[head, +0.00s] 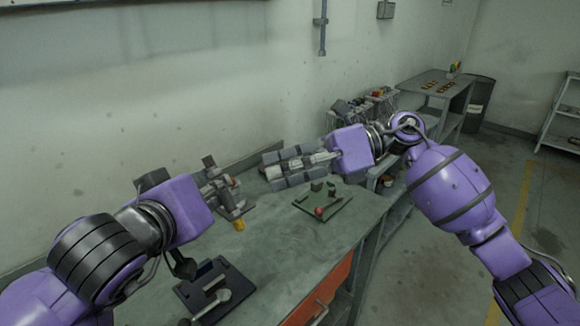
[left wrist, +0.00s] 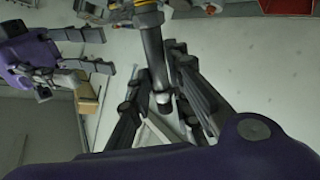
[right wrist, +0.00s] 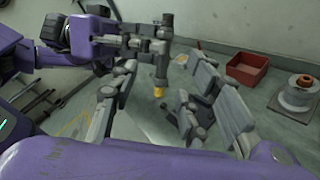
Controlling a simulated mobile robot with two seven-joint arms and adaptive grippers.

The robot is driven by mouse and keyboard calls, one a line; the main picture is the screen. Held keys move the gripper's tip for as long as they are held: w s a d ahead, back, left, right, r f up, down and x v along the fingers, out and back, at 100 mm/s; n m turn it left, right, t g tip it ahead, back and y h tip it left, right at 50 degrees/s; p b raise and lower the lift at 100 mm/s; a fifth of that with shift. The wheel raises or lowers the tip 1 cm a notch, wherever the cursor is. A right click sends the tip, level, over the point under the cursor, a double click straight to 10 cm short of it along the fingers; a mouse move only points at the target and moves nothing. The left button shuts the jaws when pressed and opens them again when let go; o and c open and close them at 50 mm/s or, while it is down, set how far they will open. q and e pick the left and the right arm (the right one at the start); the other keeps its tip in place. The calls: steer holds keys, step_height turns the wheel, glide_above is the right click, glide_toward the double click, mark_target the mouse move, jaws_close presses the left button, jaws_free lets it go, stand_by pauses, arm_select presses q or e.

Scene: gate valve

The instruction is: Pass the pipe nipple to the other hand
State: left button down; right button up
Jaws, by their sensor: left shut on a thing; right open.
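The pipe nipple is a grey tube with a yellow end (head: 239,225), held upright above the bench in the head view. My left gripper (head: 220,192) is shut on it, and its fingers hide part of it. In the left wrist view the nipple (left wrist: 153,50) runs between the fingers. My right gripper (head: 268,172) is open and empty, to the right of the nipple with its fingers pointing left towards it. In the right wrist view the nipple (right wrist: 161,65) shows upright ahead of the open fingers, apparently apart from them.
The workbench (head: 290,245) lies below both grippers. A dark tray (head: 240,300) with metal parts is at the near left; a green mat (head: 340,206) with small parts lies at right. The right wrist view shows a red bin (right wrist: 246,66) and a spool (right wrist: 297,92).

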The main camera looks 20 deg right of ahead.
mark_target(229, 194)
steer(key=shift+n+g+h, duration=0.3)
steer(key=shift+n+h, duration=0.4)
steer(key=shift+h, duration=0.1)
steer(key=x, duration=1)
steer(key=shift+a+f, duration=0.15)
steer(key=shift+a, duration=0.1)
jaws_close()
arm_select(q)
steer(key=c, duration=1.5)
jaws_free()
steer(key=shift+c, duration=0.2)
steer(key=shift+r, duration=0.1)
